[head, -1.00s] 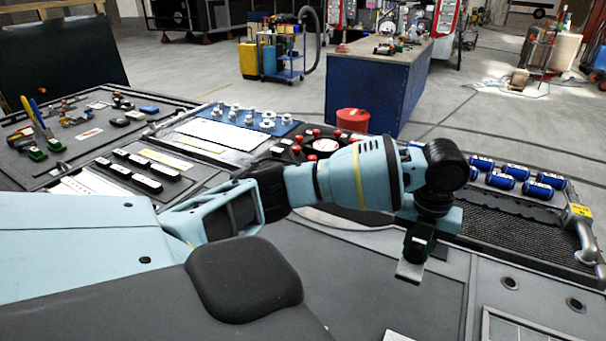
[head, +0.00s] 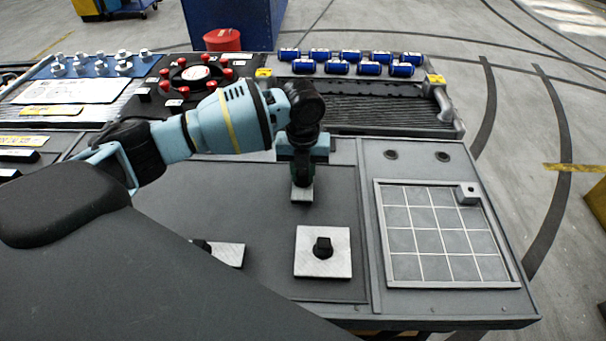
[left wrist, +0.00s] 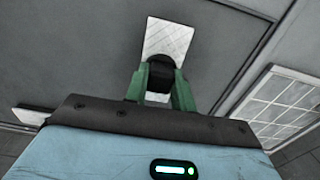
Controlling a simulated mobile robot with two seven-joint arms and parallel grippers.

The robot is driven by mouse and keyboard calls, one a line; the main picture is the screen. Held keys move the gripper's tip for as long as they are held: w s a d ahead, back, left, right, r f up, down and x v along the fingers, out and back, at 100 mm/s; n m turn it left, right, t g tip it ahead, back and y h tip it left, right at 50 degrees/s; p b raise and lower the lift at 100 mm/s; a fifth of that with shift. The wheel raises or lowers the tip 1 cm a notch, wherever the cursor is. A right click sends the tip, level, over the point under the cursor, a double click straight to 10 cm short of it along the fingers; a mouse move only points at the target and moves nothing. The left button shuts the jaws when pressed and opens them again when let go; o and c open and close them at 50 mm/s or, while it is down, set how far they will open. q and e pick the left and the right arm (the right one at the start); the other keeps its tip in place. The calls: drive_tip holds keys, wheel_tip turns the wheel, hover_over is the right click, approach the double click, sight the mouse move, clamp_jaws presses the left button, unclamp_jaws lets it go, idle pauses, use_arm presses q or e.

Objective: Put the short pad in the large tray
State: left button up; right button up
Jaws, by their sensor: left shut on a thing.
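My left gripper (head: 302,182) is shut on the black knob of a pale flat pad, the short pad (head: 302,195), held above the dark grey worktop. In the left wrist view the green fingers (left wrist: 162,88) close around the knob, and the pale pad (left wrist: 168,42) lies beyond them. A shallow framed tray with a pale grid (head: 440,238), apparently the large tray, is to the right of the gripper. It looks empty and also shows in the left wrist view (left wrist: 283,98). My right gripper is not in view.
A square pale pad with a black knob (head: 337,264) lies on the worktop nearer me. Another pad (head: 230,254) is partly hidden by my arm. The worktop between gripper and tray looks clear.

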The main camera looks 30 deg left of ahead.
sight(303, 172)
use_arm(q)
drive_tip(key=shift+f, duration=0.6)
drive_tip(key=shift+f, duration=0.15)
drive_tip(key=o, duration=1)
wheel_tip(303, 172, up, 12)
drive_tip(key=shift+p, duration=0.3)
